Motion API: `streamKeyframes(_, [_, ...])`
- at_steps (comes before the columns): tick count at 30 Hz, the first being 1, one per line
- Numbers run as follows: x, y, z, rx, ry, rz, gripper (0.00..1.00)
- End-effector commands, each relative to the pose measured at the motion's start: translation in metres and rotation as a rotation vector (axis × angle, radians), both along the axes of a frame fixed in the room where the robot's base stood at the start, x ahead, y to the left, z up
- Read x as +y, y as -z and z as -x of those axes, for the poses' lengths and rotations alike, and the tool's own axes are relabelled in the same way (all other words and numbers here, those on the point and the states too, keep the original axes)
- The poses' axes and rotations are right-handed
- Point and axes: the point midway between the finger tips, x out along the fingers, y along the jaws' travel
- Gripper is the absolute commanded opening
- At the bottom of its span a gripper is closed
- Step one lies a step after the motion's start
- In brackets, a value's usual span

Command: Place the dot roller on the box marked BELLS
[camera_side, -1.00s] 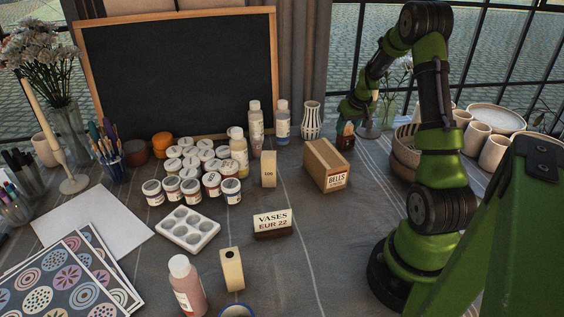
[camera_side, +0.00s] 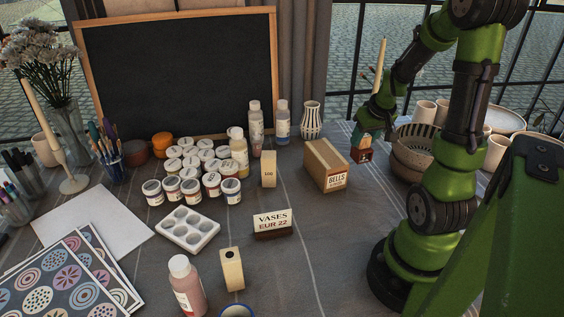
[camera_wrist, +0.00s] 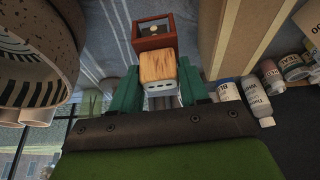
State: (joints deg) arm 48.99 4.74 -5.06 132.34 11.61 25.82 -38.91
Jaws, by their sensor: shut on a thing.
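The dot roller (camera_side: 361,156), with a red-brown frame, hangs below my gripper (camera_side: 368,136) in the side view, just right of the box. In the wrist view my gripper (camera_wrist: 158,88) has its green jaws shut on its pale wooden block (camera_wrist: 157,67), and the red-brown frame (camera_wrist: 153,36) shows beyond. The cardboard box marked BELLS (camera_side: 324,163) stands on the cloth, its label facing the side camera. A cardboard edge (camera_wrist: 243,38) rises right of the jaws in the wrist view. The roller is beside the box, not over it; I cannot tell its height above the cloth.
Stacked bowls (camera_side: 413,142) stand close to the right of the roller; a striped bowl (camera_wrist: 35,50) fills the wrist view's left. A striped vase (camera_side: 311,119) and bottles (camera_side: 283,122) stand behind the box.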

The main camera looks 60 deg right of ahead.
Motion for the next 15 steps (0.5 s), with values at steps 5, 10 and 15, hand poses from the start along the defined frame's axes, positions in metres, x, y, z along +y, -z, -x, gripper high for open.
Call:
streamKeyframes(5, [0.014, -0.014, -0.002, -0.004, -0.03, 0.005, 0.13])
streamKeyframes(10, [0.045, -0.057, -0.014, -0.008, -0.134, 0.009, 0.13])
streamKeyframes(15, [0.098, -0.091, -0.004, -0.006, -0.247, 0.008, 0.13])
